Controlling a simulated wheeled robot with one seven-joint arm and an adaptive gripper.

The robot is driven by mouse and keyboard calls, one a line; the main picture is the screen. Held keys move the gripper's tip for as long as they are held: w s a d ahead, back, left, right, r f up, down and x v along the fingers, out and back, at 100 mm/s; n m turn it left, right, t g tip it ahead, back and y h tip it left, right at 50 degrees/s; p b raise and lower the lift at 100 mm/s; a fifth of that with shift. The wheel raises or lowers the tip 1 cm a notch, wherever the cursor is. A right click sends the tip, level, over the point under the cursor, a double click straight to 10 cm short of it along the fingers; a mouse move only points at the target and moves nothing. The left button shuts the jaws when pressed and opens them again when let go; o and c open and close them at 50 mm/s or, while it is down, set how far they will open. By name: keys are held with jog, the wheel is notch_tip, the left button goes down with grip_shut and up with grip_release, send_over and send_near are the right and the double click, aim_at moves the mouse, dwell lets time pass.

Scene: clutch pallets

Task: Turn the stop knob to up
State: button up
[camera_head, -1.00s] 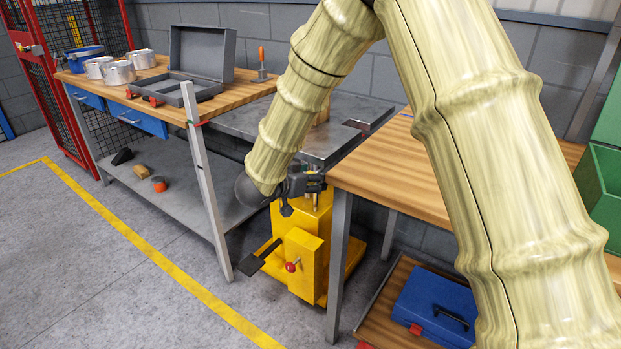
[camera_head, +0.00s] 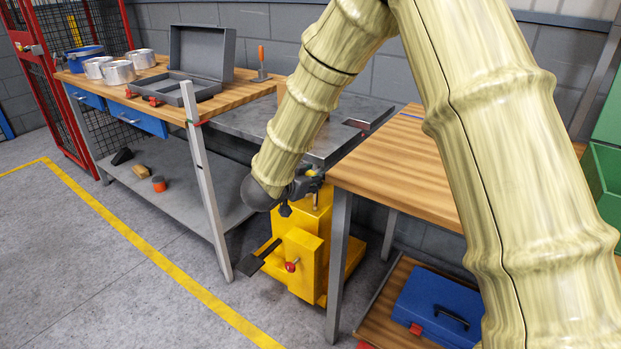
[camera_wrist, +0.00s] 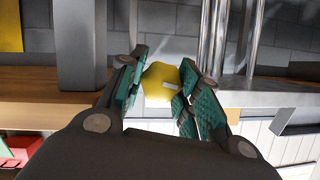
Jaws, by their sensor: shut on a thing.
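The stop knob (camera_wrist: 161,84) is yellow with a small white mark and sits between my fingers in the wrist view. My gripper (camera_wrist: 160,88) is shut on it, with the green pads on either side. The mark faces slightly right of the middle of the picture. In the head view my gripper (camera_head: 306,184) is at the top of the yellow machine (camera_head: 303,247), beside the grey metal table (camera_head: 240,124). A bit of yellow shows at my fingertips there, but my wrist hides most of the knob.
A wooden bench (camera_head: 400,160) stands close on the right of my gripper, its leg beside the yellow machine. A red-tipped lever (camera_head: 291,267) and a dark pedal (camera_head: 258,258) stick out of the machine. A blue toolbox (camera_head: 438,305) lies low right. Floor at left is clear.

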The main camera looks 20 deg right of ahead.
jog(key=m+b, duration=0.1)
jog(key=m+t+b, duration=0.1)
jog(key=shift+s+f+m+t+y, duration=0.1)
jog(key=shift+f+m+t+y, duration=0.1)
jog(key=shift+m+t+y, duration=0.15)
jog(key=m+t+b, duration=0.1)
jog(key=b, duration=0.1)
jog(key=m+t+b, duration=0.1)
jog(key=m+b, duration=0.1)
jog(key=shift+f+y, duration=0.2)
jog(key=shift+y, duration=0.15)
jog(key=m+t+b, duration=0.1)
jog(key=m+b, duration=0.2)
jog(key=b, duration=0.2)
jog(key=shift+m+t, duration=0.35)
jog(key=m+t+b, duration=0.1)
jog(key=m+b, duration=0.1)
jog(key=b, duration=0.1)
jog(key=shift+r, duration=0.1)
jog(key=shift+m+b, duration=0.3)
jog(key=shift+b, duration=0.05)
jog(key=o, duration=1.1)
jog(key=shift+d+r, duration=0.1)
jog(key=shift+c, duration=0.2)
jog(key=v, duration=1.2)
